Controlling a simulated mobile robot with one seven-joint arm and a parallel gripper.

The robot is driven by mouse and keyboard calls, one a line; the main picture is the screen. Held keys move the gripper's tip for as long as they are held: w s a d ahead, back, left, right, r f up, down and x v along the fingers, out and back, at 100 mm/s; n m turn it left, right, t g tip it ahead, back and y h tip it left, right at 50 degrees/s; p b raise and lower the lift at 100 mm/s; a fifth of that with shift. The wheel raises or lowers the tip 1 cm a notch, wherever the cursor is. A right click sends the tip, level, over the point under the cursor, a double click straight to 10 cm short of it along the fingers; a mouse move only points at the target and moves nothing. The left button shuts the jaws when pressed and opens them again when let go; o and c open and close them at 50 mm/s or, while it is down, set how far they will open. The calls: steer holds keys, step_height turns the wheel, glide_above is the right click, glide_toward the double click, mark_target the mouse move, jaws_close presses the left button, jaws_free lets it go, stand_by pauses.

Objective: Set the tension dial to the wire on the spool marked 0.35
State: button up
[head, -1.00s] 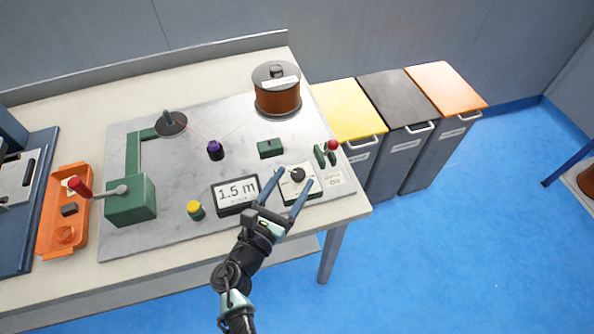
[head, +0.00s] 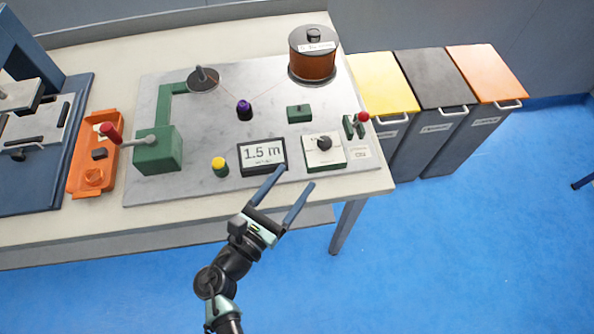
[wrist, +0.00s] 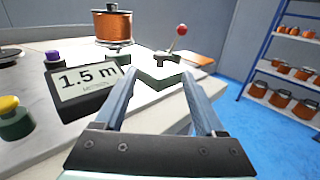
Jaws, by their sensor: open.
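The tension dial is a black knob (head: 324,143) on a white-topped green box (head: 323,157) near the bench's front right. The box also shows in the wrist view (wrist: 158,72), just beyond my fingertips. A copper wire spool (head: 313,62) with a white label stands at the back right of the marble plate; its marking is too small to read. It also shows in the wrist view (wrist: 112,27). My gripper (head: 290,184) is open and empty, in front of the bench edge, apart from the dial. The dial's pointer setting cannot be read.
A display (head: 262,154) reading 1.5 m stands left of the dial box. A red-knobbed lever (head: 362,117) is at its right. A yellow button (head: 219,165) and green crank box (head: 158,152) are further left. Shelves (wrist: 285,75) hold several copper spools.

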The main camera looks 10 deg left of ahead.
mark_target(323, 147)
steer(key=d+n+y+b, duration=0.1)
steer(key=d+n+t+y+b, duration=0.1)
steer(key=d+y, duration=0.1)
steer(key=shift+s+t, duration=0.1)
steer(key=shift+t, duration=0.2)
steer(key=w+d+y, duration=0.1)
steer(key=w, duration=0.3)
steer(key=w+n+y, duration=0.1)
steer(key=w, duration=0.2)
steer(key=w+d+n+y, duration=0.1)
steer(key=w, duration=0.3)
steer(key=shift+w+d+f+b, duration=0.15)
steer(key=shift+w+d+b, duration=0.15)
steer(key=shift+w+d, duration=0.05)
jaws_close()
